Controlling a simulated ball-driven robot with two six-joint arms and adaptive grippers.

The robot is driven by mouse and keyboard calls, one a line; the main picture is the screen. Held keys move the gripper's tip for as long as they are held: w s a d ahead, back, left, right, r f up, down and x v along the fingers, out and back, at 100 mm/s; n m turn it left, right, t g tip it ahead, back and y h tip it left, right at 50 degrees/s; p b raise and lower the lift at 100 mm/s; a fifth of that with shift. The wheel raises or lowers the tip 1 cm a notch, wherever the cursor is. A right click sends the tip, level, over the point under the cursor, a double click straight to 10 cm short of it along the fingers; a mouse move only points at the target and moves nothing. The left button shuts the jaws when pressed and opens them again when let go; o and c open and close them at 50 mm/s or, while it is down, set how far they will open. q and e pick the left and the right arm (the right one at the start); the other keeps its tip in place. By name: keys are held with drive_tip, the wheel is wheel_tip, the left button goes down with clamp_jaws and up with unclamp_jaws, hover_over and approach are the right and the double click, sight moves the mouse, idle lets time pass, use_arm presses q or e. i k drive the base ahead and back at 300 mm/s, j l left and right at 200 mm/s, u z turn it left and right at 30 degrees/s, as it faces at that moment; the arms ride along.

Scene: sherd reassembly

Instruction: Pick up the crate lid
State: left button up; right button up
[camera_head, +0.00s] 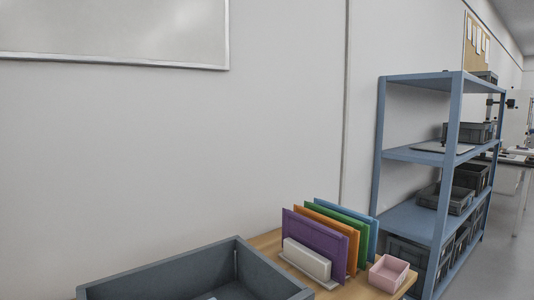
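Several flat coloured panels that look like lids stand upright in a row on a wooden-topped table (356,292): a purple panel (315,234) in front, then an orange panel (354,247), a green panel (362,243) and a blue panel (373,236). I cannot tell which one, if any, is the crate lid. A large grey open crate (272,271) is at the bottom, cut off by the frame edge; its inside is mostly hidden. Neither of my grippers is in view.
A pale block (306,260) sits in front of the purple panel. A small pink open box (389,273) stands at the table's right end. A blue shelf unit (449,160) on the right holds grey crates (466,133) and a flat plate (440,147). Floor (505,255) shows right of it.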

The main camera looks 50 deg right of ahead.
sight(443, 145)
drive_tip(key=l+z, duration=0.1)
drive_tip(key=z, duration=0.35)
drive_tip(key=l+z, duration=0.1)
drive_tip(key=z, duration=0.3)
drive_tip(key=l+z, duration=0.1)
drive_tip(key=z, duration=0.35)
drive_tip(key=i+l+z, duration=0.2)
drive_tip(key=l+z, duration=0.15)
drive_tip(key=l, duration=0.2)
drive_tip(key=i+l+z, duration=0.75)
drive_tip(key=l, duration=0.15)
drive_tip(key=i+l, duration=0.7)
drive_tip(key=u, duration=3.35)
drive_tip(key=z, duration=3.4)
